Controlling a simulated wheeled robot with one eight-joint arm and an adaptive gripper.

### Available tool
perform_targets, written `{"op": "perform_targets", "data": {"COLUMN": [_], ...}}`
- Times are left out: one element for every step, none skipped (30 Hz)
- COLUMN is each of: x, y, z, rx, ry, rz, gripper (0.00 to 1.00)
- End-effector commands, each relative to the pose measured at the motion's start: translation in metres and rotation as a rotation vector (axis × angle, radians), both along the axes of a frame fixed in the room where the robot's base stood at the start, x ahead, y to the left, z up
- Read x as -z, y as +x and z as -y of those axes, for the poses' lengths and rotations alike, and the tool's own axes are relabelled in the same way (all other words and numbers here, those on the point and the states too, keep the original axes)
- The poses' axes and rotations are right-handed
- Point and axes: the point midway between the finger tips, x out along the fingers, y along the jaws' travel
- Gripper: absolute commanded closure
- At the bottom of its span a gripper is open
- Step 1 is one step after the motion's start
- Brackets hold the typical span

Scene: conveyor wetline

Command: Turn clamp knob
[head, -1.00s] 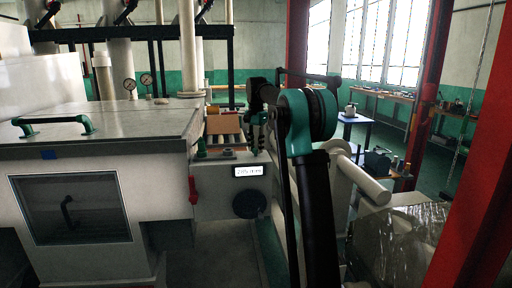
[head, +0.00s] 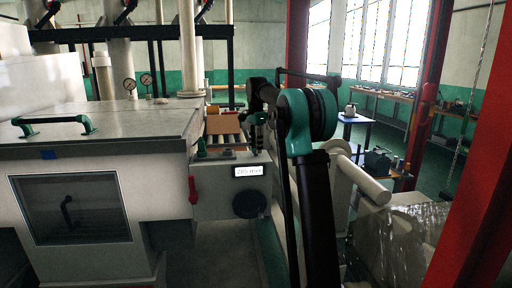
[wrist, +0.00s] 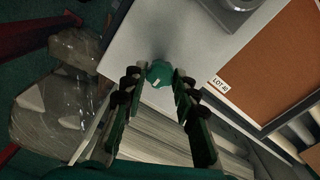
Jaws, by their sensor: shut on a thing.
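In the wrist view a green clamp knob (wrist: 160,73) with a small white mark sits on a light grey surface. It is between the fingertips of my gripper (wrist: 158,78). The fingers are shut on the knob from both sides. In the head view my gripper (head: 257,148) points down above the light housing with the lit display (head: 249,171). It is small and dark there, and I cannot make out the knob under it.
A brown panel (wrist: 275,60) with a lot label lies right of the knob in the wrist view. A red post (head: 480,215) and a clear, shiny wrapped thing (head: 398,245) are at right.

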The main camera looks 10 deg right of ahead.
Motion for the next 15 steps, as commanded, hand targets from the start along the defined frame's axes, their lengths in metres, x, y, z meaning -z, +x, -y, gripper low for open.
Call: {"op": "perform_targets", "data": {"x": [0.0005,0.0005,0.0005,0.0005,0.0005,0.0004,0.0004,0.0003,0.0003,0.0002,0.0002,0.0002,0.0002,0.0001,0.0001], "y": [-0.0003,-0.0003,-0.0003,-0.0003,-0.0003,-0.0002,-0.0002,-0.0002,-0.0001,-0.0001,-0.0001,-0.0001,0.0000,0.0000,0.0000], "z": [0.0003,0.0003,0.0003,0.0003,0.0003,0.0003,0.0003,0.0003,0.0003,0.0003,0.0003,0.0003,0.0002,0.0002,0.0002], "rx": [0.001,0.000,0.000,0.000,0.000,0.000,0.000,0.000,0.000,0.000,0.000,-0.001,-0.001,-0.001,-0.001], "ry": [0.000,0.000,0.000,0.000,0.000,0.000,0.000,0.000,0.000,0.000,0.000,0.000,0.000,0.000,0.000], "rz": [-0.001,-0.001,-0.001,-0.001,-0.001,-0.001,-0.001,-0.001,-0.001,-0.001,-0.001,0.000,0.000,0.000,0.000], "gripper": [1.00,1.00,0.71,0.67,0.63,0.58,0.54,0.51,0.51,0.51,0.51,0.51,0.51,0.51,0.51]}}
